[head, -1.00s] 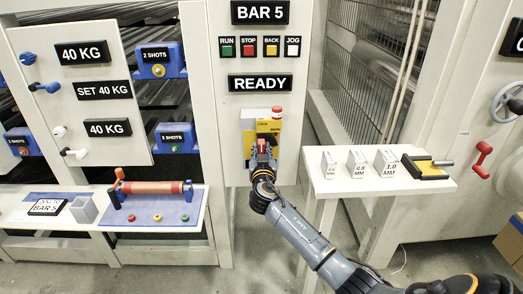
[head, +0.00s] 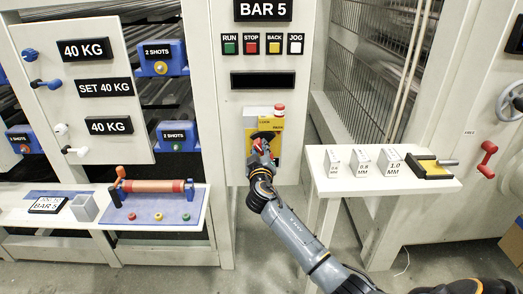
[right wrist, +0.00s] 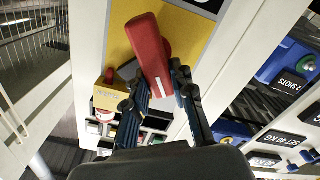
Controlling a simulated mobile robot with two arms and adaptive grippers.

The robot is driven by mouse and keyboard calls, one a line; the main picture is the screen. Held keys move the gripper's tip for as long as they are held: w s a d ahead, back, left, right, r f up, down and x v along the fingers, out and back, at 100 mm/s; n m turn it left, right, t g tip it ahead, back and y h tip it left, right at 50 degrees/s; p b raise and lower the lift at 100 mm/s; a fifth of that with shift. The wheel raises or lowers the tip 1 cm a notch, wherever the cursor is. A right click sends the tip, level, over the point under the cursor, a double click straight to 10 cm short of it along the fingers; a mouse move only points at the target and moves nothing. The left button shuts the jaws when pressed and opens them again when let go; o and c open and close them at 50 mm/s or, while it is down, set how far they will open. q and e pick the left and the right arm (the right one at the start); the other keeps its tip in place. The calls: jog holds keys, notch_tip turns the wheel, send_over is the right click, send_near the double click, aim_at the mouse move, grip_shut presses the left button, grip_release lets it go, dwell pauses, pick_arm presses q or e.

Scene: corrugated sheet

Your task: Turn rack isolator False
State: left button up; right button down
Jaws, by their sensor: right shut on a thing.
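The rack isolator is a yellow plate (head: 279,123) on the pale cabinet under the blank display, with a black round part and a red handle (head: 255,144). In the right wrist view the red handle (right wrist: 147,45) lies tilted across the yellow plate (right wrist: 193,28). My right gripper (head: 257,152) is at the handle, and its two fingers are shut on the handle's near part in the right wrist view (right wrist: 160,84). The fingers and arm hide part of the isolator in the head view. My left gripper is not in view.
Above are the RUN, STOP, BACK and JOG buttons (head: 263,47) and a dark display (head: 262,80). A white shelf (head: 330,185) with several labelled blocks stands close on the right. A blue tray (head: 175,216) with a red roller sits on the left.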

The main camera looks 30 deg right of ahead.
jog(key=n, duration=0.5)
jog(key=shift+w+a+f+n, duration=0.15)
jog(key=shift+a+f+n, duration=0.15)
jog(key=shift+f, duration=0.1)
jog(key=n, duration=0.2)
jog(key=f+n+p, duration=0.1)
jog(key=n, duration=0.1)
jog(key=shift+a+n, duration=0.1)
jog(key=shift+n, duration=0.3)
jog(key=c, duration=1.1)
grip_release()
jog(key=v, duration=1.2)
